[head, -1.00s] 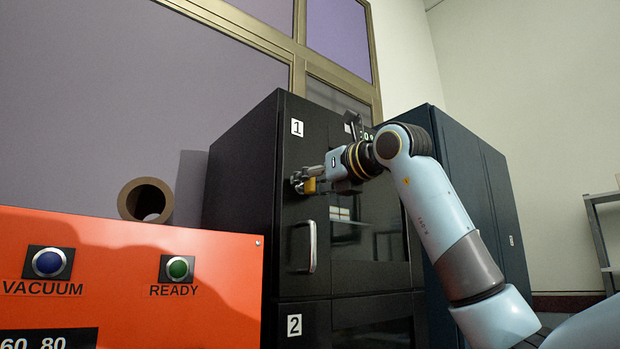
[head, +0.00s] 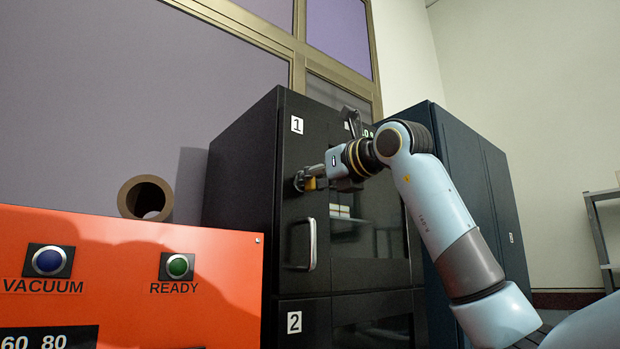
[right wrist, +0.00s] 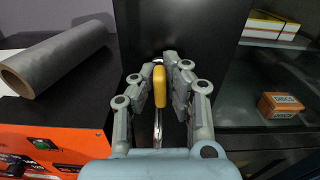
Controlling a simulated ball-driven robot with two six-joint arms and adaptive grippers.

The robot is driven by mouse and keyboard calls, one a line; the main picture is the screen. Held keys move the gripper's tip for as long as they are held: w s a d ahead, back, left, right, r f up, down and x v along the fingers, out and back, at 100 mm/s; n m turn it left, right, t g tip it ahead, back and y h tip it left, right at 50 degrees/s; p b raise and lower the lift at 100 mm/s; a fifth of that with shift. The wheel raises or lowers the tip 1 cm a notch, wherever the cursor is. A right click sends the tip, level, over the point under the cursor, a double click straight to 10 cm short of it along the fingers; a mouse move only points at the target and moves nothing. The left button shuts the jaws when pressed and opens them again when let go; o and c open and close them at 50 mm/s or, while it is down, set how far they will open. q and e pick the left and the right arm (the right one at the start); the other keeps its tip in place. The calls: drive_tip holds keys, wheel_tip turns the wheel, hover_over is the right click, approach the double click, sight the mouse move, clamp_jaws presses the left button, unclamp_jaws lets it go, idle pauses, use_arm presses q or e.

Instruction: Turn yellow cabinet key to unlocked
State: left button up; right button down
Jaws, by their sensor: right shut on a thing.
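The yellow key (right wrist: 159,86) is in the lock on the black cabinet's upper door, marked 1 (head: 297,125). My right gripper (head: 306,181) is at that door, above its handle, and in the right wrist view its fingers (right wrist: 165,88) are closed around the yellow key head. The key head stands roughly upright in that view. In the head view the fingers hide most of the key, and the lock face is hidden too. The silver door handle (head: 312,245) is below the gripper. My left gripper is not in view.
An orange machine (head: 130,250) with VACUUM and READY buttons stands at the left front. A grey roll (right wrist: 50,62) lies on top of it. Behind the cabinet's glass is an orange box (right wrist: 280,104). A lower door marked 2 (head: 294,322) is below.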

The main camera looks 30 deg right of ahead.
drive_tip(key=n+p, duration=0.1)
drive_tip(key=n, duration=0.3)
drive_tip(key=shift+a, duration=0.1)
drive_tip(key=n+p, duration=0.1)
drive_tip(key=n, duration=0.3)
drive_tip(key=shift+a, duration=0.1)
drive_tip(key=n+p, duration=0.1)
drive_tip(key=n, duration=0.4)
drive_tip(key=shift+f, duration=0.2)
drive_tip(key=shift+f+n+p, duration=0.15)
drive_tip(key=shift+n+p, duration=0.15)
drive_tip(key=shift+n, duration=1.7)
drive_tip(key=c, duration=1.4)
unclamp_jaws()
drive_tip(key=shift+a, duration=0.1)
drive_tip(key=shift+o, duration=0.2)
drive_tip(key=shift+s, duration=0.1)
